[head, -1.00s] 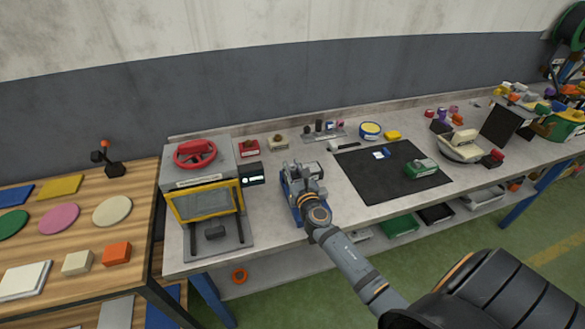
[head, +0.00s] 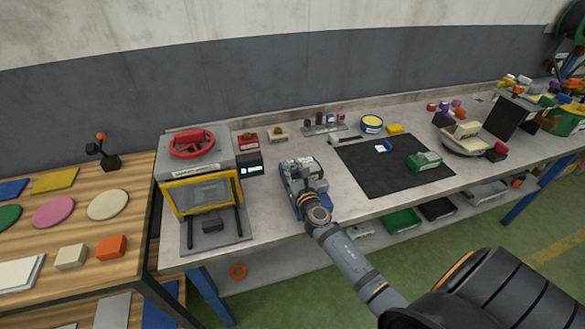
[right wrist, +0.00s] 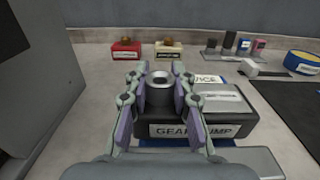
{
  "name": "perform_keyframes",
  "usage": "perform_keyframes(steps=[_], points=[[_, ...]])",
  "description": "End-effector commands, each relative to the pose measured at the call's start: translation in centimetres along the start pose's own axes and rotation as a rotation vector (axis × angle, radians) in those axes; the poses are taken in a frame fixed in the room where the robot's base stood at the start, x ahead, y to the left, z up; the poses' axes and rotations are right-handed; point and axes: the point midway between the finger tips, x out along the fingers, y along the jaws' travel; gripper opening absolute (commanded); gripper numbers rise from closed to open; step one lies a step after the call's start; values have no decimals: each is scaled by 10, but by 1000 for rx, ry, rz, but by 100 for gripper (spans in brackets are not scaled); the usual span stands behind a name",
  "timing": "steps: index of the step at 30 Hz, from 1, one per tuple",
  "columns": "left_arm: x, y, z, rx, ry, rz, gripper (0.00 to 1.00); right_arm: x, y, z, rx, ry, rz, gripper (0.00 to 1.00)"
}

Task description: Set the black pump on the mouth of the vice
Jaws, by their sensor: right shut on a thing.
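The black pump (right wrist: 192,130), labelled GEAR PUMP, shows in the right wrist view with a dark round neck at its left end. My right gripper (right wrist: 160,92) is shut on that neck, one finger on each side. The vice (head: 289,190) shows as a blue body beneath my gripper (head: 308,186) in the head view. Its VICE label (right wrist: 208,79) shows just behind the pump. The pump is at the vice, low over it. The vice's mouth is hidden by the pump, so I cannot tell whether they touch. My left gripper is not in view.
A grey cabinet (head: 195,165) with a red wheel stands left of the vice. Small red (head: 247,141) and cream (head: 278,135) blocks stand behind.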

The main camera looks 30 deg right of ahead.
Motion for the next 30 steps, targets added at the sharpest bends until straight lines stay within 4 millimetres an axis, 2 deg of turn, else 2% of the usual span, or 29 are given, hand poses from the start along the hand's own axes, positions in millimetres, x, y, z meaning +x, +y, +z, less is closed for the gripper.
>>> perform_keyframes(steps=[9, 10, 15, 16, 24, 30], points=[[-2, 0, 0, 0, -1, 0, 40, 0, 0, 3, -1, -4, 1, 0], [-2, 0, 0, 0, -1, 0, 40, 0, 0, 3, -1, -3, 1, 25], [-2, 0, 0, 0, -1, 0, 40, 0, 0, 2, -1, -2, 0, 48], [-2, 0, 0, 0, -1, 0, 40, 0, 0, 2, -1, -2, 0, 50], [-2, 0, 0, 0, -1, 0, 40, -1, 0, 0, 1, 3, 0, 50], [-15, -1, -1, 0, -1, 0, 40, -1, 0, 14, 0, 1, 0, 50]])
